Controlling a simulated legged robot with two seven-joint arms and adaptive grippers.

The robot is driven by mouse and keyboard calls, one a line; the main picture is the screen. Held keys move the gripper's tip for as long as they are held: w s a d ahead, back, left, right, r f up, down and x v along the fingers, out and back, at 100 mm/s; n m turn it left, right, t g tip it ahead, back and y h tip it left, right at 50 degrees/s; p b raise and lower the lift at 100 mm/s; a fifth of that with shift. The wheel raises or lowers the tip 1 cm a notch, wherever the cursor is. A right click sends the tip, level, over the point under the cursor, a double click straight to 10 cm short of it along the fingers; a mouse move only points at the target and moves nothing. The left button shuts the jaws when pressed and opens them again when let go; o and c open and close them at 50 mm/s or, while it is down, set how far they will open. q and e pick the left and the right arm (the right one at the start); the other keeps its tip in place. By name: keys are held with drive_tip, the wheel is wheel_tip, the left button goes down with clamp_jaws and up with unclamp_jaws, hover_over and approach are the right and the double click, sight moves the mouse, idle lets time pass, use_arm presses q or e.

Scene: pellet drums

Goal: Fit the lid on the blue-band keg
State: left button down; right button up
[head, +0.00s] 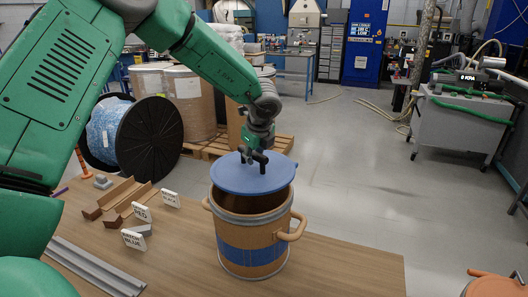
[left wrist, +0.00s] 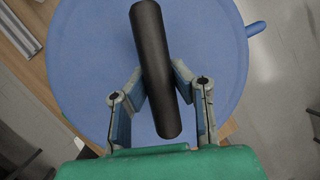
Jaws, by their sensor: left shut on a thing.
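The blue-band keg (head: 252,254) is a tan drum with a blue band and a loop handle on each side. It stands upright on the wooden table in the head view. The lid (head: 232,177) is a round blue disc with a black bar handle (left wrist: 148,30). My left gripper (head: 255,160) is shut on that handle and holds the lid above the keg. The keg's dark inside shows below the lid's front edge, so the lid is apart from the rim there. In the left wrist view the lid (left wrist: 85,60) has a small blue tab at the right. My right gripper is not in view.
Small signs, one reading BLUE (head: 133,239), and brown channel pieces (head: 120,195) lie left of the keg. A grey rail (head: 95,268) is at the front left. The table (head: 345,272) is bare right of the keg. An orange thing (head: 497,288) is at the bottom right.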

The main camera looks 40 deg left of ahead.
sight(252, 169)
use_arm(q)
drive_tip(key=shift+s+a+f, duration=0.2)
drive_tip(key=shift+s+f, duration=0.05)
drive_tip(key=shift+s, duration=0.35)
drive_tip(key=shift+s+f, duration=0.1)
drive_tip(key=shift+f, duration=0.15)
drive_tip(key=f, duration=0.1)
drive_tip(key=w+f, duration=0.1)
drive_tip(key=f, duration=0.1)
drive_tip(key=shift+d+b, duration=0.1)
drive_tip(key=shift+b, duration=0.2)
drive_tip(key=shift+s+d+f+b, duration=0.1)
drive_tip(key=shift+f+b, duration=0.35)
drive_tip(key=shift+b, duration=0.05)
drive_tip(key=shift+s, duration=0.15)
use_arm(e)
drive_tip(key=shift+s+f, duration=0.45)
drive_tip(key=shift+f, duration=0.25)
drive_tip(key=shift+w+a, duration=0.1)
use_arm(q)
drive_tip(key=shift+r, duration=0.2)
drive_tip(key=shift+f, duration=0.25)
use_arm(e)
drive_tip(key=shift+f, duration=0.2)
